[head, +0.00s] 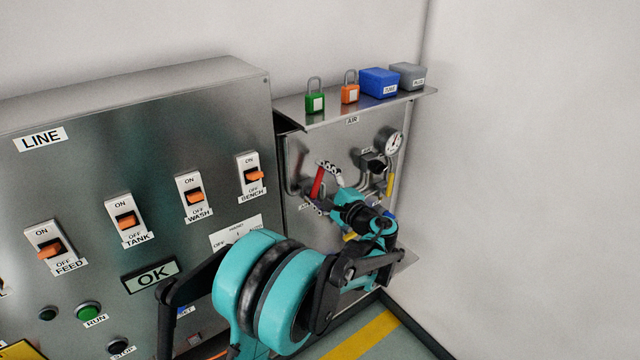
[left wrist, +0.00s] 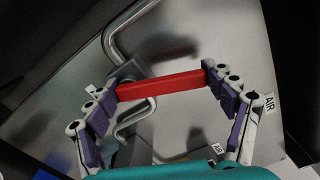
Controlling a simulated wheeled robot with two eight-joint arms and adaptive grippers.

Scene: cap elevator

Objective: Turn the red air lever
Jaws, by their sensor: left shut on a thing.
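The red air lever (head: 317,182) is on the steel air panel (head: 300,150), right of the big switch cabinet. In the head view it stands nearly upright, leaning slightly. My left gripper (head: 325,187) reaches it from the lower right, with its fingers around the lever. In the left wrist view the red lever (left wrist: 160,87) spans between the two finger pads of the left gripper (left wrist: 160,80), one pad at each end. The left gripper is shut on it. My arm hides the lower part of the panel. My right gripper is not in view.
A shelf above the panel holds a green padlock (head: 315,101), an orange padlock (head: 349,92), a blue box (head: 378,83) and a grey box (head: 408,75). A pressure gauge (head: 389,142) and pipes sit right of the lever. The cabinet (head: 90,180) with orange switches stands left.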

